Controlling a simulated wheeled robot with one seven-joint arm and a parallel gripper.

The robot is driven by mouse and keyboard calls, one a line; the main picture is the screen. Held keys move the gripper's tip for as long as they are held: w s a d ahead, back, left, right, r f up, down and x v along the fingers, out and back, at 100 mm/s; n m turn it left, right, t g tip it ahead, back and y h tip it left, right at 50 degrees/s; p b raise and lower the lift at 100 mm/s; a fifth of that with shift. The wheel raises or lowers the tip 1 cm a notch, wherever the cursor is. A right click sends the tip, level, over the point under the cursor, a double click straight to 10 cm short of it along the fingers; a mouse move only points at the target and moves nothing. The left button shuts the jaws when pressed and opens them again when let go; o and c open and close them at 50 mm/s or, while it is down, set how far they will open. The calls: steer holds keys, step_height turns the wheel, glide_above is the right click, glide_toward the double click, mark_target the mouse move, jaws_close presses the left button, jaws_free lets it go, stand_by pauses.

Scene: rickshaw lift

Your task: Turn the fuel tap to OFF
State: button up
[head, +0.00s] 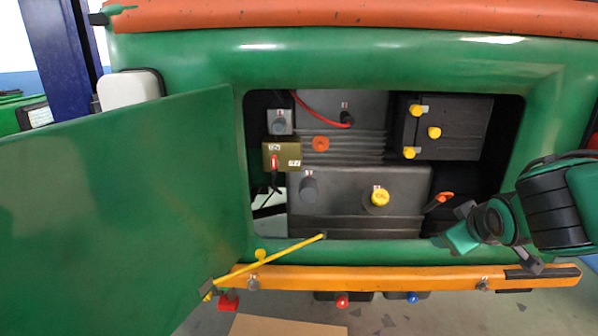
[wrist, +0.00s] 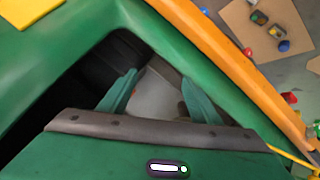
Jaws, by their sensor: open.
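The fuel tap looks to be the small olive box (head: 268,150) with a red lever (head: 274,162) in the left part of the open engine bay. The lever stands about upright in the picture. Two small white labels sit on the box, too small to read. My gripper (head: 458,226) is at the bay's lower right corner, well to the right of the tap and apart from it. In the wrist view, my gripper (wrist: 158,97) is open with nothing between its two green fingers. The tap does not show clearly in the wrist view.
The green door (head: 120,210) stands open at left. A yellow rod (head: 270,259) slants across the lower opening. An orange-handled lever (head: 444,197) is close to my gripper. An orange bar (head: 400,279) runs below. A yellow cap (head: 380,197) and a red hose (head: 318,113) are inside.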

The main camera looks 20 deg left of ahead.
steer(key=w+a+r+n+t+y, duration=0.1)
steer(key=a+n, duration=0.1)
steer(key=a, duration=0.2)
steer(key=w+a+r+n+t, duration=0.1)
steer(key=w+a+n, duration=0.1)
steer(key=a, duration=0.3)
steer(key=n+t+y, duration=0.3)
steer(key=n+y, duration=0.6)
steer(key=n, duration=0.4)
glide_toward(276, 168)
steer(key=x, duration=0.8)
steer(key=shift+w+a+r, duration=0.1)
steer(key=shift+w+a, duration=0.05)
steer(key=c, duration=1)
steer(key=shift+c, duration=0.2)
